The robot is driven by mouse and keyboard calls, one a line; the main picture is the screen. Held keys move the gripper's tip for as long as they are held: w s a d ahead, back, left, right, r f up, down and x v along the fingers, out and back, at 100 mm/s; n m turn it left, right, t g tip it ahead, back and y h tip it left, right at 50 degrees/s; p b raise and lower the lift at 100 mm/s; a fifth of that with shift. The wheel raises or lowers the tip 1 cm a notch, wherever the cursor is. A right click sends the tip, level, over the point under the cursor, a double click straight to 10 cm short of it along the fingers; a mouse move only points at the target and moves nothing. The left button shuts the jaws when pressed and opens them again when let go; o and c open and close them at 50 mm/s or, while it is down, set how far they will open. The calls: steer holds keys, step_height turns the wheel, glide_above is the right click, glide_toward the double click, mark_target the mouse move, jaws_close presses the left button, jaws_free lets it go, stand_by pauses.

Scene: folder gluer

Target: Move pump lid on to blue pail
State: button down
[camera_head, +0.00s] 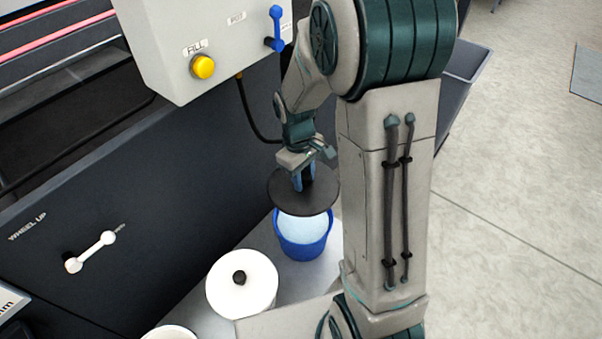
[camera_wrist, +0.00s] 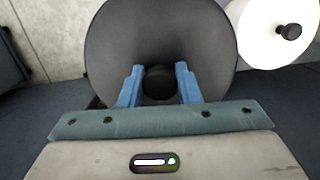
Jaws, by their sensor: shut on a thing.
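The pump lid (camera_head: 287,196) is a dark round disc, and it also fills the middle of the wrist view (camera_wrist: 160,30). My gripper (camera_head: 304,178) has its two blue fingers shut on the dark knob at the lid's centre, as the wrist view (camera_wrist: 160,84) shows. The blue pail (camera_head: 301,243) stands on the grey bench below the lid, with pale blue contents. In the head view the lid overlaps the pail's far rim, and much of the opening shows in front of it. The lid appears held above the pail; the exact gap is hard to tell.
A white round lid with a black knob (camera_head: 242,286) lies left of the pail, and a white container (camera_head: 170,332) stands at the bottom edge. The dark machine panel (camera_head: 120,220) with a white handle (camera_head: 90,251) rises behind. A grey box (camera_head: 203,40) with a yellow button overhangs.

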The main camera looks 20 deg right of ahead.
steer(key=shift+f+b, duration=5.7)
steer(key=shift+f, duration=1.4)
steer(key=c, duration=1)
jaws_free()
steer(key=shift+o, duration=0.2)
steer(key=r+p, duration=0.2)
steer(key=r, duration=0.2)
steer(key=w+r+p, duration=0.1)
steer(key=r, duration=0.4)
steer(key=a+r+p, duration=0.1)
steer(key=r+p, duration=0.1)
steer(key=r, duration=0.2)
steer(key=shift+w+r+p, duration=0.25)
steer(key=shift+r+p, duration=0.1)
